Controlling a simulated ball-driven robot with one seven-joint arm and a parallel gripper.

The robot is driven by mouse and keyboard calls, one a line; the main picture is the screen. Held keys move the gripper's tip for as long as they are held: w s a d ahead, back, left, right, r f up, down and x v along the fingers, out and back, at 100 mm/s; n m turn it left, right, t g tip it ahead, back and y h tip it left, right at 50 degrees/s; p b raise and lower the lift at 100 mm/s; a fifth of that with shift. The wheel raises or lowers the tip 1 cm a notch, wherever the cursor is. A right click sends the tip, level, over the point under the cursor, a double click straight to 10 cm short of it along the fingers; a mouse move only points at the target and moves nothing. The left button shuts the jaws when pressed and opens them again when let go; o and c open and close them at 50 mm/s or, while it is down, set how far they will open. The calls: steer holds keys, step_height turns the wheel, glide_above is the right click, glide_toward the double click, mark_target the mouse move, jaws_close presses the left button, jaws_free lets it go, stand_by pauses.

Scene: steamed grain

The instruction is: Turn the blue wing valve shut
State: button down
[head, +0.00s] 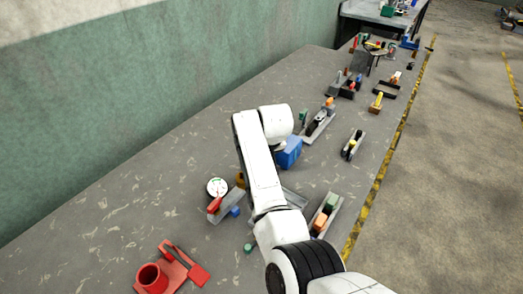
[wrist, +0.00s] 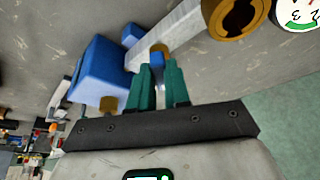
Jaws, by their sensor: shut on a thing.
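My gripper (wrist: 157,67) shows in the wrist view with its two green fingers close together. It is shut on a small blue piece, the wing of the blue wing valve (wrist: 157,57), with brass showing just beyond it. A grey bar (wrist: 178,33) runs past the wing to a brass pipe end (wrist: 235,18). A larger blue block (wrist: 100,72) stands to the left of the fingers. In the head view my arm hides the gripper and the wing. The blue block (head: 289,152) shows there beside my arm's upper end.
A white dial gauge (head: 217,187) and a red-handled fixture (head: 214,205) stand left of my arm. A red base with a cup (head: 152,278) lies at the near left. Several small fixtures line the bench's right side. The bench (head: 130,190) is clear at left, along the green wall.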

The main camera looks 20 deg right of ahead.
steer(key=n, duration=0.1)
steer(key=n+y, duration=0.1)
steer(key=n, duration=0.1)
steer(key=shift+w+d+n+p, duration=0.1)
steer(key=shift+d+n+p, duration=0.2)
steer(key=shift+p, duration=0.1)
steer(key=shift+w+d+n+g+y, duration=0.1)
steer(key=shift+n+g+y, duration=0.2)
steer(key=shift+n+y, duration=0.8)
steer(key=shift+n+h, duration=0.3)
steer(key=shift+n, duration=0.3)
steer(key=c, duration=1.1)
jaws_free()
steer(key=b+v, duration=0.1)
steer(key=v, duration=0.9)
steer(key=shift+r+b, duration=0.3)
steer(key=shift+r, duration=0.1)
